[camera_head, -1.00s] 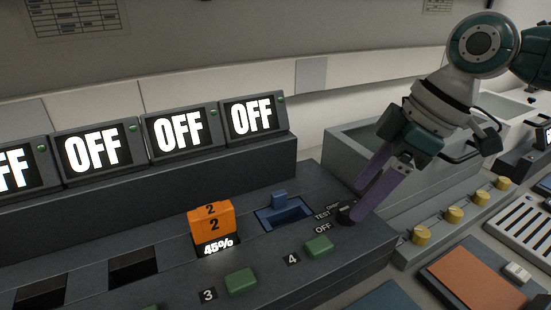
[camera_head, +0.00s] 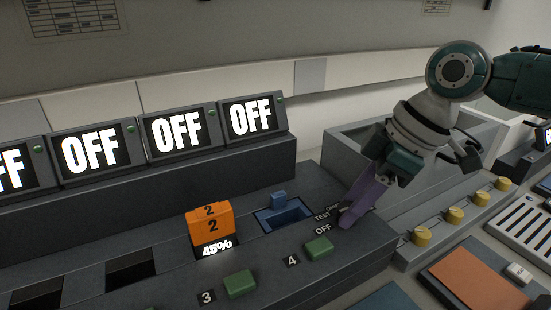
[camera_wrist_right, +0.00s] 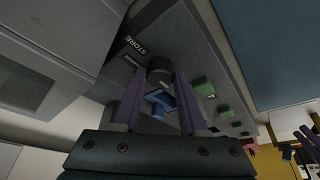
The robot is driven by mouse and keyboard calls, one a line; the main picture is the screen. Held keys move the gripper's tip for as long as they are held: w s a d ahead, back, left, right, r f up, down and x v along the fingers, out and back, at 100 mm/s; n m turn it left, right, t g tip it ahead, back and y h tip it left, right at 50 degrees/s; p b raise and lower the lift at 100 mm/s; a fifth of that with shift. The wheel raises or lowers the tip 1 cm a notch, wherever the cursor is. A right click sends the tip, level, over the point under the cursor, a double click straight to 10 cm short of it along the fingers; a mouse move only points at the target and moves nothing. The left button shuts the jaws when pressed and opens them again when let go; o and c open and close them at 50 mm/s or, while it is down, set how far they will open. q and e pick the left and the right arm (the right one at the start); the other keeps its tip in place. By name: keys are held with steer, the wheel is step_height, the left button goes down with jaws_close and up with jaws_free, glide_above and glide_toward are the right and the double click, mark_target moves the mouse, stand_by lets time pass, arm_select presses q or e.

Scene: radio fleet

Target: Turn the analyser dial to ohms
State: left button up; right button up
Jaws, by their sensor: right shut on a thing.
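The dark round dial (camera_wrist_right: 160,68) sits on the grey console, between the purple fingers of my right gripper in the right wrist view (camera_wrist_right: 160,95). My right gripper (camera_head: 350,218) is shut on it, reaching down from the upper right in the head view, where the fingers mostly hide the dial. Labels beside it read TEST (camera_head: 322,217) and OFF (camera_head: 323,230); a smaller label is unreadable. In the wrist view, a STORE label (camera_wrist_right: 134,46) shows by the dial. The dial's pointer direction cannot be made out. My left gripper is not in the head view.
An orange block (camera_head: 210,224) marked 2 stands in a console slot above a 45% display. A blue-lined slot (camera_head: 283,214) and a green button (camera_head: 319,248) lie close to the dial. Yellow knobs (camera_head: 455,215) line the right. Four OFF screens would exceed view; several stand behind.

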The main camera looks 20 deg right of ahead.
jaws_close()
